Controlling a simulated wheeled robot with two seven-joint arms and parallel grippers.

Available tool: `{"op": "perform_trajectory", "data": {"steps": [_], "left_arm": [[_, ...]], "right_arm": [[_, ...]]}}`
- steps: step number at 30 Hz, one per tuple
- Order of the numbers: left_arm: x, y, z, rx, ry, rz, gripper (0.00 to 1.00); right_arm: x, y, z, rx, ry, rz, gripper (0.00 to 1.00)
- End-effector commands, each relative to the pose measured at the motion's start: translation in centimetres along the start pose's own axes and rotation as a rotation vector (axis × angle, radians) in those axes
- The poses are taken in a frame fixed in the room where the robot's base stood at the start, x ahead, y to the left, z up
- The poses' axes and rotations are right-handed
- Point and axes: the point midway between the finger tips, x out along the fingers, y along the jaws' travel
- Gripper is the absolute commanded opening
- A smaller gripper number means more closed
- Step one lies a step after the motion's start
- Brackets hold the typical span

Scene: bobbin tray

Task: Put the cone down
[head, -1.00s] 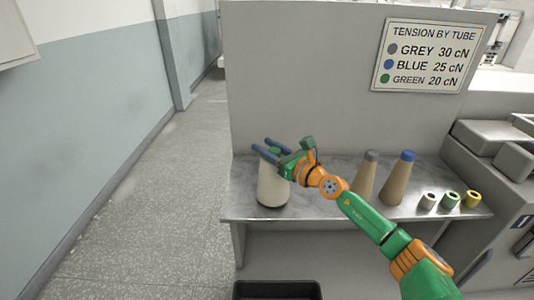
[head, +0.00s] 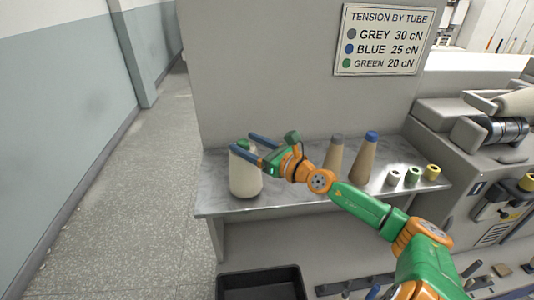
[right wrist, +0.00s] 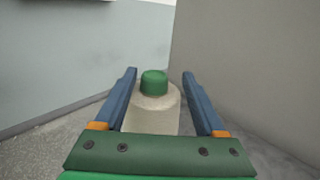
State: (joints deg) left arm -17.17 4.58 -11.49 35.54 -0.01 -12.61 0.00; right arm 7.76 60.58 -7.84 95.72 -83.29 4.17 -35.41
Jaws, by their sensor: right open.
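A cream yarn cone (head: 245,178) with a green tube tip stands upright at the left end of the grey shelf (head: 300,194). My right gripper (head: 242,141) is open at the height of the cone's top. Its two blue fingers point left, level with the green tip. In the right wrist view the green tip (right wrist: 153,83) shows between the open fingers, with a gap on each side. The cone's base rests on the shelf. My left gripper is not in view.
A grey-tipped tan cone (head: 334,156) and a blue-tipped tan cone (head: 366,160) stand right of the gripper, with several small ring-like pieces (head: 413,176) beyond. A panel with a tension sign (head: 382,40) rises behind. A black bin (head: 262,284) sits below.

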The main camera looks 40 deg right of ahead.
Motion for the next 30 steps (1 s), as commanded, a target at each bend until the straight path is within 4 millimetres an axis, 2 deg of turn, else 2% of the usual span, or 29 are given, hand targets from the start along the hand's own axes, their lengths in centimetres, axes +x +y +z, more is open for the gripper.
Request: {"op": "perform_trajectory", "data": {"steps": [3, 13, 21, 30], "left_arm": [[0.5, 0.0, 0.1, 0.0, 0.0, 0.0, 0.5], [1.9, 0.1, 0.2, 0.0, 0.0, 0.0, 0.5], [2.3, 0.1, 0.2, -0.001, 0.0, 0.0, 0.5], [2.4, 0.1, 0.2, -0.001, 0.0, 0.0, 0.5]], "right_arm": [[-1.4, 0.2, -0.3, -0.005, 0.006, 0.005, 0.72], [-4.4, 0.2, -0.4, 0.001, 0.004, 0.004, 0.72], [-7.0, 0.3, -0.1, 0.006, 0.0, 0.008, 0.72], [-7.7, 0.2, 0.1, -0.003, 0.002, 0.005, 0.72]]}}
